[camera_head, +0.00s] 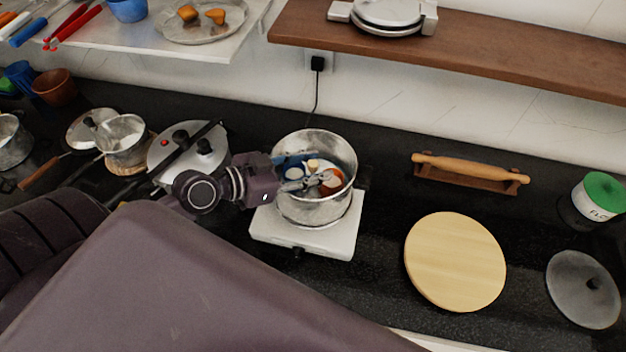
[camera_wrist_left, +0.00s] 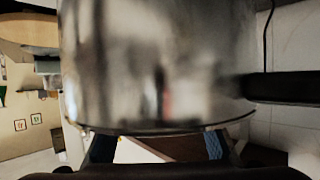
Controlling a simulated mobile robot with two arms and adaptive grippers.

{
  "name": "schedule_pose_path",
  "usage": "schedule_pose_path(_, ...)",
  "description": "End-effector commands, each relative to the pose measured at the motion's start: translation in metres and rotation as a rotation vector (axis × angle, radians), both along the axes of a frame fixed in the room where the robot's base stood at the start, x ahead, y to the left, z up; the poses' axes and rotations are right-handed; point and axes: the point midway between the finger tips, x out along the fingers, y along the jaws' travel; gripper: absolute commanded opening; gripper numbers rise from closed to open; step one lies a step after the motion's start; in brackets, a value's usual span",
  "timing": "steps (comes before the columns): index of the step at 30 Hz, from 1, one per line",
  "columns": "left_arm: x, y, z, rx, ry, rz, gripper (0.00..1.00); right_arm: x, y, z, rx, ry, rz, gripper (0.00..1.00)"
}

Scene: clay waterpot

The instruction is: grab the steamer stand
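A steel pot (camera_head: 315,207) stands on a white hot plate (camera_head: 328,241). Inside it show orange (camera_head: 332,178) and white pieces, partly hidden by my gripper. I cannot make out a steamer stand for certain; one in the pot would be largely hidden. My left gripper (camera_head: 292,172) reaches over the pot's left rim, with its fingers at the pot's mouth. In the left wrist view the pot's shiny wall (camera_wrist_left: 160,70) fills the middle, and the fingers (camera_wrist_left: 157,147) with blue pads are spread apart, nothing clearly between them. My right gripper is out of view.
A pressure cooker (camera_head: 180,150) and smaller pans stand left of the pot. A round wooden board (camera_head: 455,262), a rolling pin (camera_head: 470,168), a flour jar (camera_head: 598,200) and a grey lid (camera_head: 583,289) are to the right. Shelves hang above. Dark counter between pot and board is clear.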

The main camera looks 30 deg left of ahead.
Motion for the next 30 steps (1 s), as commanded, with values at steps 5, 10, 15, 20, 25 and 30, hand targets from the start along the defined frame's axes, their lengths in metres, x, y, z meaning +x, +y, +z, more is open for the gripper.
schedule_pose_path(5, -0.0003, 0.0002, -0.0002, 0.000, 0.000, 0.000, 0.32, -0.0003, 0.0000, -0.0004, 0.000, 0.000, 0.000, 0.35)
schedule_pose_path(10, -0.0003, 0.0003, 0.0000, 0.000, 0.000, 0.000, 0.13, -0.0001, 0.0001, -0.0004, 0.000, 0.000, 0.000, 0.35)
schedule_pose_path(15, -0.0004, 0.0004, 0.0000, 0.000, 0.000, 0.000, 0.00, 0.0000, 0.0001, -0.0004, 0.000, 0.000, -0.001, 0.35)
schedule_pose_path(20, -0.0004, 0.0003, 0.0001, 0.000, 0.000, 0.000, 0.00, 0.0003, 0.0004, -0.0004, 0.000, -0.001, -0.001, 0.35)
schedule_pose_path(25, -0.0001, 0.0004, 0.0011, -0.001, -0.002, 0.001, 0.00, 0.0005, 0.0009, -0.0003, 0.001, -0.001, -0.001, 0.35)
schedule_pose_path(30, 0.0001, 0.0004, 0.0032, 0.000, -0.003, 0.001, 0.00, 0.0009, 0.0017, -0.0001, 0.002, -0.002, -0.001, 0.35)
